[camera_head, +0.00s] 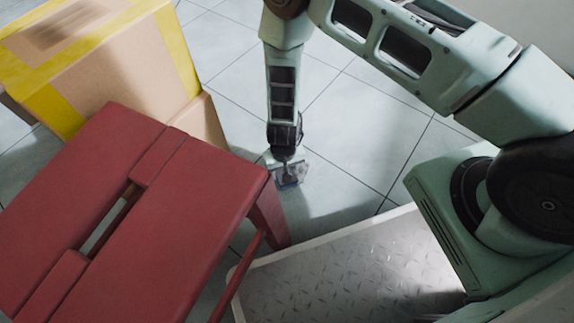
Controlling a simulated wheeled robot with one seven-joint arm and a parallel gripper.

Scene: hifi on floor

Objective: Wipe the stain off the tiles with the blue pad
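My gripper (287,165) points straight down, low over the grey tiles (355,130), just right of a red stool. A small flat blue-grey piece, which looks like the blue pad (298,175), is right at the fingertips, at or close to floor level. The fingers are small and dark here, and I cannot tell whether they are closed on the pad. I cannot make out the stain clearly; the gripper, the pad or the stool may hide it.
The red stool (110,170) stands close on the left, one leg (268,212) near my gripper. A cardboard box with yellow tape (120,70) is behind it. My arm crosses the upper right and my metal base fills the lower right. Tiles behind and right of the gripper are clear.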

